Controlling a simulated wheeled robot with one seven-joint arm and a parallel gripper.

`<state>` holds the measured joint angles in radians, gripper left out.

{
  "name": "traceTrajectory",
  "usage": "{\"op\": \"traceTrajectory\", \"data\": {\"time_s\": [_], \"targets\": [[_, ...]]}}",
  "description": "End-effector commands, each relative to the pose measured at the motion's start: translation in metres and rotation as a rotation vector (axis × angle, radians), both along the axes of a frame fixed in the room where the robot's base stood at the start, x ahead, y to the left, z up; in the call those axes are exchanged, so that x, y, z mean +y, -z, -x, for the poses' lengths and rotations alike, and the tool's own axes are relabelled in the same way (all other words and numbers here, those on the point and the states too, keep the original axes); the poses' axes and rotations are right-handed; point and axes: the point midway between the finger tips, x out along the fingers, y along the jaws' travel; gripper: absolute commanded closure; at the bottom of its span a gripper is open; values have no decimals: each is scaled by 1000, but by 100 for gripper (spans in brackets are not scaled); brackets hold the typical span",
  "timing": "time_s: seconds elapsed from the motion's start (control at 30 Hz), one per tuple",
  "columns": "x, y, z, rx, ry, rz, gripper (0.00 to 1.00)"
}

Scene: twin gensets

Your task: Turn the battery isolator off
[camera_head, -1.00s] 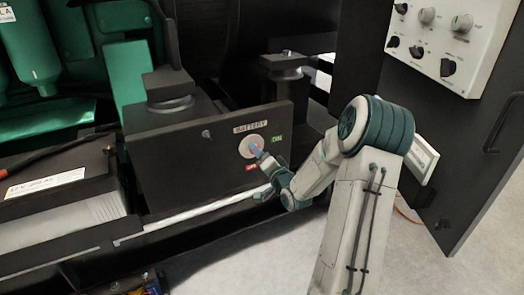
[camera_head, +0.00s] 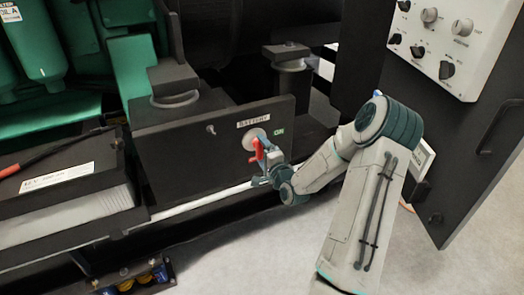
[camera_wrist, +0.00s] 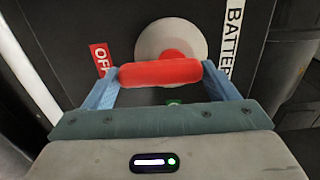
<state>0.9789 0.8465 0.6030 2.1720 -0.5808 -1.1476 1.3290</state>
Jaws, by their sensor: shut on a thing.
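The battery isolator is a pale round disc (camera_head: 254,138) with a red bar handle (camera_head: 257,150) on the dark panel, under a BATTERY label (camera_head: 254,121). A green ON label (camera_head: 279,132) is to its right. My gripper (camera_head: 262,160) is at the handle. In the wrist view, its blue fingers (camera_wrist: 163,72) are shut on the red handle (camera_wrist: 160,72), one at each end. The handle lies along the line from the red OFF label (camera_wrist: 101,58) to the BATTERY label (camera_wrist: 233,40). The green ON label (camera_wrist: 174,102) is mostly hidden behind the gripper.
A battery (camera_head: 70,185) with a red cable stands at the left. A black post (camera_head: 288,70) is behind the panel. A door with a grey knob panel (camera_head: 440,45) stands at the right. Pale floor (camera_head: 270,240) is clear in front.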

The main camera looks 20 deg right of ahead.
Motion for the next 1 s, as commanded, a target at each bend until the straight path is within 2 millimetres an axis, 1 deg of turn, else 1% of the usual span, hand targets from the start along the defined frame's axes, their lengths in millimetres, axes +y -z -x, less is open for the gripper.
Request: {"op": "traceTrajectory", "data": {"time_s": [0.37,0.4,0.47,0.67,0.77,0.87,0.97,1.0], "targets": [[0,2,1,3,2,-12,43],[0,2,1,3,2,-13,17],[0,1,1,3,1,-12,0],[0,1,0,2,1,-10,0],[0,0,4,2,1,-9,0],[0,0,14,2,0,-9,0],[-1,-1,32,3,2,-11,0],[-2,-1,41,4,2,-10,0]]}}
